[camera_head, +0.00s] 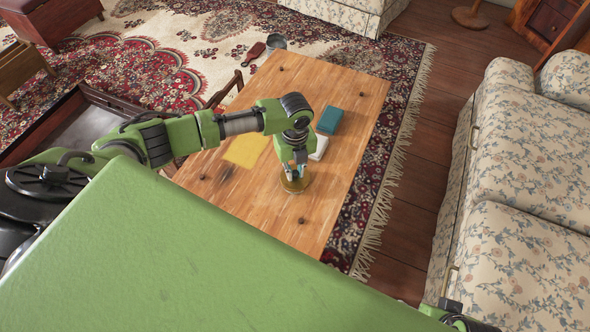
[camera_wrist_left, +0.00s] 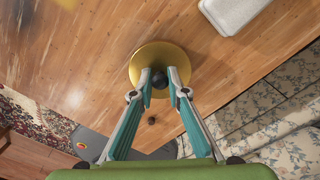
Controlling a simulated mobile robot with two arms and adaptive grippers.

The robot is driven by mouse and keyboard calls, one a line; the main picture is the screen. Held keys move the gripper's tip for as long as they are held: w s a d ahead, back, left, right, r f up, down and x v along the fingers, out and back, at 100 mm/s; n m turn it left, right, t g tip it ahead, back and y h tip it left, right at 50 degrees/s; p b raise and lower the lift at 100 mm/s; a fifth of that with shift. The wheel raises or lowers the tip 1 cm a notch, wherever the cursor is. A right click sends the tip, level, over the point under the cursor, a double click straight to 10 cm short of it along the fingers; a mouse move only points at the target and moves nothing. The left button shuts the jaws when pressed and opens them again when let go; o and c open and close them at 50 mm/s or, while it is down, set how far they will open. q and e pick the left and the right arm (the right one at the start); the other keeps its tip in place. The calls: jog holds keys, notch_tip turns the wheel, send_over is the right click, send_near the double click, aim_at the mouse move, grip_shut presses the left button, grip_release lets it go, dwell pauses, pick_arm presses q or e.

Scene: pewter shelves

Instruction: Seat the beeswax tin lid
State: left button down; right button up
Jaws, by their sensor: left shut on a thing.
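A round gold lid (camera_wrist_left: 146,56) with a dark knob (camera_wrist_left: 159,80) shows in the left wrist view. My left gripper (camera_wrist_left: 159,88) has its fingertips shut on the knob from both sides. In the head view my left gripper (camera_head: 294,172) points down at the wooden table, with the gold lid (camera_head: 299,187) just under its fingertips near the table's near right part. The tin under the lid cannot be made out, and whether the lid touches anything below is unclear.
On the wooden table (camera_head: 255,205) lie a yellow sheet (camera_head: 246,150), a teal block (camera_head: 330,120) and a white block (camera_head: 319,147) close behind the gripper. Small dark studs mark the tabletop. A floral sofa (camera_head: 520,220) stands right, across bare floor.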

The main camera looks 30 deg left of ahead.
dwell(0.4)
pick_arm(q)
jog(key=c, duration=1.9)
grip_release()
jog(key=shift+r, duration=0.1)
